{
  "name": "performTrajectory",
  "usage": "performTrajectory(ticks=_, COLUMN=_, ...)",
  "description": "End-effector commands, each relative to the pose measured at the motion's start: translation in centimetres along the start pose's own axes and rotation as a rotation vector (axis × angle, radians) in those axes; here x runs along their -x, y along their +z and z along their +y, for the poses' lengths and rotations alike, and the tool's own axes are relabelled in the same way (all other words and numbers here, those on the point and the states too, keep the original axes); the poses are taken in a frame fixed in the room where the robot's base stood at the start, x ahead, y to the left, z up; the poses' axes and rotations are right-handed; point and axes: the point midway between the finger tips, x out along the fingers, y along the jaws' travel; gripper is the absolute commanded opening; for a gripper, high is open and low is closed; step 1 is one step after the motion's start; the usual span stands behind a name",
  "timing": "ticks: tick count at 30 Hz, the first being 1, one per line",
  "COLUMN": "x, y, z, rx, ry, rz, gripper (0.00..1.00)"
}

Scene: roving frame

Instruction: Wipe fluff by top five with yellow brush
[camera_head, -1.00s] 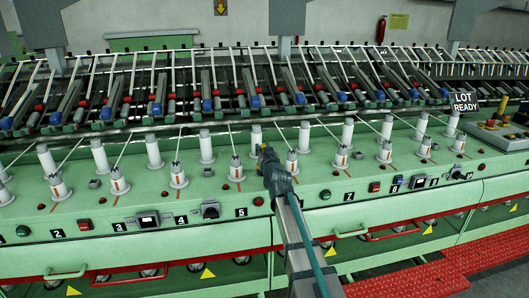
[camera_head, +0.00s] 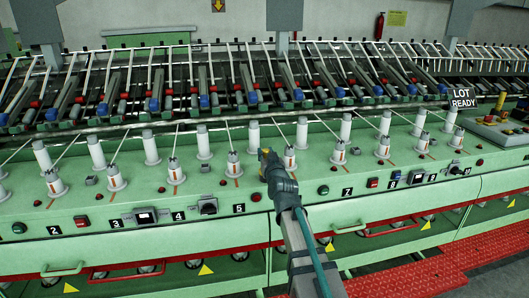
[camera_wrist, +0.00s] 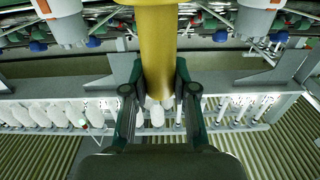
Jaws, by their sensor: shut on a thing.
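My gripper (camera_wrist: 160,88) is shut on a yellow cylindrical handle, the yellow brush (camera_wrist: 158,45), in the wrist view. The brush's bristles cannot be made out. In the head view my gripper (camera_head: 266,158) is over the green machine's front ledge, to the right of the label 5 (camera_head: 239,208) and of the white bobbin (camera_head: 233,165) above that label. Another white bobbin (camera_head: 290,159) stands just to its right. My arm hides the label between 5 and 7. I cannot make out any fluff.
Two rows of white bobbins stand on the green ledge (camera_head: 135,200), with threads rising to a rack of rollers (camera_head: 220,85). Switches and buttons line the front edge. A "LOT READY" sign (camera_head: 463,100) is at the right. A red platform (camera_head: 480,250) lies lower right.

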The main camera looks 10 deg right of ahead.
Motion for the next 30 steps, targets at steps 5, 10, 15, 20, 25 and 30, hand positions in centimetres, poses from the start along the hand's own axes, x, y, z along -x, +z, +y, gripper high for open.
performTrajectory(ticks=5, x=1.9, y=0.1, z=0.0, rx=0.0, ry=0.0, rz=-0.001, gripper=0.0)
performTrajectory(ticks=10, x=0.9, y=0.1, z=0.0, rx=0.0, ry=0.0, rz=-0.001, gripper=0.0)
performTrajectory(ticks=15, x=-0.7, y=0.0, z=0.1, rx=0.0, ry=0.001, rz=-0.001, gripper=0.0)
performTrajectory(ticks=20, x=-2.1, y=0.1, z=0.1, rx=0.0, ry=0.002, rz=-0.001, gripper=0.0)
performTrajectory(ticks=25, x=-3.7, y=0.1, z=0.2, rx=0.0, ry=0.003, rz=-0.001, gripper=0.0)
performTrajectory(ticks=30, x=-5.2, y=0.1, z=0.2, rx=0.0, ry=0.003, rz=-0.001, gripper=0.0)
